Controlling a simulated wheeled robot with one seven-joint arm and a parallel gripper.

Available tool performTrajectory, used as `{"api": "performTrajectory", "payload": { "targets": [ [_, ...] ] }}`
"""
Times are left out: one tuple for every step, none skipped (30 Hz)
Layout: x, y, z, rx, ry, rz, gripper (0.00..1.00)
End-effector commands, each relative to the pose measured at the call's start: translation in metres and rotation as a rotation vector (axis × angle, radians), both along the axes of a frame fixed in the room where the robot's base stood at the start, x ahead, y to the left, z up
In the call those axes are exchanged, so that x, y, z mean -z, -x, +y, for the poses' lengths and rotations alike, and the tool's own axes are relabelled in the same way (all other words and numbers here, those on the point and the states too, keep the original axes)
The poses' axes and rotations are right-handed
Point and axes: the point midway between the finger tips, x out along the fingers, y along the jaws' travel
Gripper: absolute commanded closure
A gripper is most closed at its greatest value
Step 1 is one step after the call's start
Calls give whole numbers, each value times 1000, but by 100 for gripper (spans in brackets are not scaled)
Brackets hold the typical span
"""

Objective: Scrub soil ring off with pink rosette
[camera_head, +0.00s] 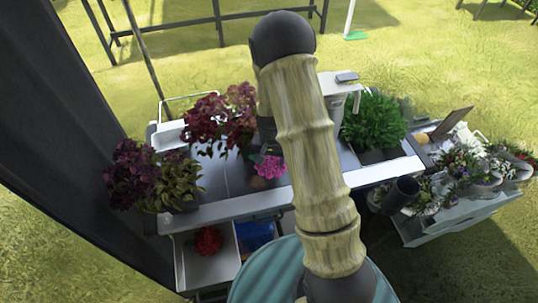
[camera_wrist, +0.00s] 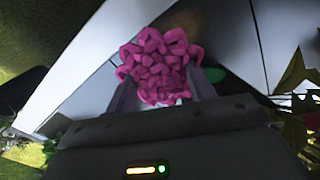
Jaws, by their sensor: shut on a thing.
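A bright pink rosette (camera_head: 270,167) shows in the head view just left of my arm, above the grey table top. In the wrist view the pink rosette (camera_wrist: 158,66) is bunched between the two fingers of my gripper (camera_wrist: 165,98), which is shut on it. My gripper (camera_head: 268,150) is partly hidden behind my forearm in the head view. A pale grey surface lies behind the rosette in the wrist view. I cannot make out a soil ring in either view, and I cannot tell whether the rosette touches the table.
Purple-leaved plants (camera_head: 128,176) and red-leaved plants (camera_head: 222,118) stand on the left of the table (camera_head: 340,185). A green bushy plant (camera_head: 374,122) stands at right. A red rosette (camera_head: 208,240) lies in a tray below the front edge. A flower cart (camera_head: 440,225) is further right.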

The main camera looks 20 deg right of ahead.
Motion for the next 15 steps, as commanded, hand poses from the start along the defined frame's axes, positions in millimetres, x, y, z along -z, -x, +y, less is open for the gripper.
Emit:
{"api": "performTrajectory", "payload": {
  "targets": [
    [0, 0, -1, 3, 0, 0, 64],
    [0, 0, -1, 3, 0, 0, 64],
    [0, 0, -2, 4, 0, 0, 64],
    [0, 0, -2, 4, 0, 0, 64],
    [0, 0, -2, 4, 0, 0, 64],
    [0, 0, -2, 4, 0, 0, 64],
    [0, 0, -2, 4, 0, 0, 64],
    [0, 0, -2, 4, 0, 0, 64],
    [0, 0, -2, 4, 0, 0, 64],
    [0, 0, -1, 3, 0, 0, 64],
    [0, 0, -1, 3, 0, 0, 64],
    [1, 0, -1, 3, 0, 0, 64],
    [2, 0, -1, 2, 0, 0, 64],
    [3, 0, -1, 2, 0, 0, 64],
    [5, 0, -1, 2, 0, 0, 64]
  ]
}}
